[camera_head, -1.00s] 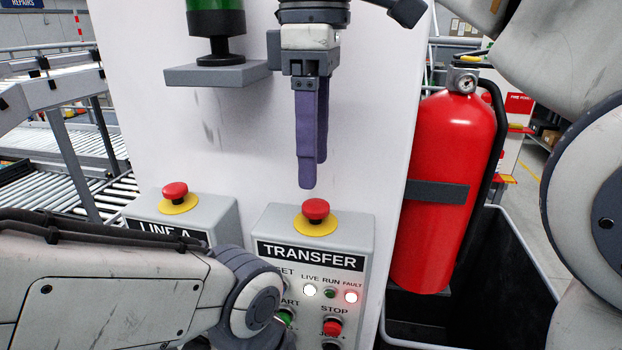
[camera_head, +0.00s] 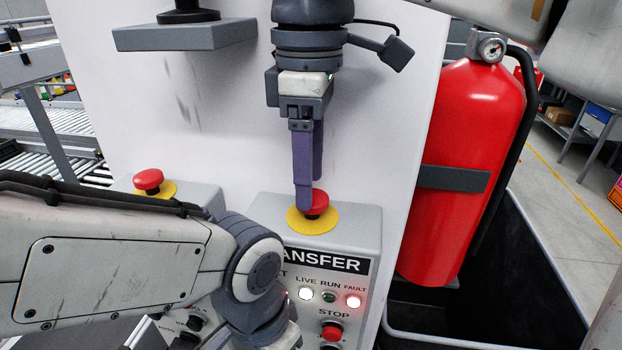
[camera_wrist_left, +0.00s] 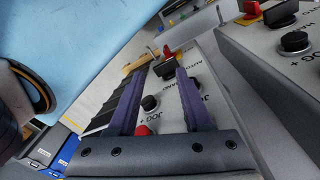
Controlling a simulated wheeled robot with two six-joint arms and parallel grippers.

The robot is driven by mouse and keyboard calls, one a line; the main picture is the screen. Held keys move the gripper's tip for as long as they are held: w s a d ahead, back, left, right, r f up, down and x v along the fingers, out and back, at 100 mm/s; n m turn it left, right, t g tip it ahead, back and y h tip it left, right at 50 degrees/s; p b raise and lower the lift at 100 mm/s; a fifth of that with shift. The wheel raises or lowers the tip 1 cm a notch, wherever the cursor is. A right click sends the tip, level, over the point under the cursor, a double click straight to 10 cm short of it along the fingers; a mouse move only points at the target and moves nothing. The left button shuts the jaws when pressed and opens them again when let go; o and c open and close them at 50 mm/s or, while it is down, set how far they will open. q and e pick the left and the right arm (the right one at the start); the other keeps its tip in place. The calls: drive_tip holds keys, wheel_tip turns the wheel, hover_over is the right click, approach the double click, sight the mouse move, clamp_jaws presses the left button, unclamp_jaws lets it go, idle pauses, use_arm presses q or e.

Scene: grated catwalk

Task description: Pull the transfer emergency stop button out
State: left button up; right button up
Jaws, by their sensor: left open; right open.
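The transfer emergency stop button (camera_head: 320,201) is a red mushroom head on a yellow disc, on top of the grey TRANSFER box (camera_head: 365,220) in the head view. My right gripper (camera_head: 310,196) points down at it from above, open. One purple finger stands in front of the red head at its left; the other finger passes behind the head, its tip hidden. Whether they touch it I cannot tell. My left arm crosses the lower left, covering part of the TRANSFER label. My left gripper (camera_wrist_left: 163,74) is open and empty in the left wrist view, over a panel with knobs.
A second red stop button (camera_head: 148,180) sits on the box to the left. A red fire extinguisher (camera_head: 465,165) stands to the right. A grey shelf (camera_head: 185,36) juts from the white panel at upper left. The FAULT lamp (camera_head: 353,301) glows red.

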drive_tip(key=shift+f, duration=1.1)
clamp_jaws()
drive_tip(key=shift+r+p, duration=0.95)
drive_tip(key=shift+p, duration=0.1)
unclamp_jaws()
drive_tip(key=shift+f, duration=0.1)
wheel_tip(320, 180, up, 10)
drive_tip(key=p, duration=0.1)
drive_tip(key=shift+r, duration=0.25)
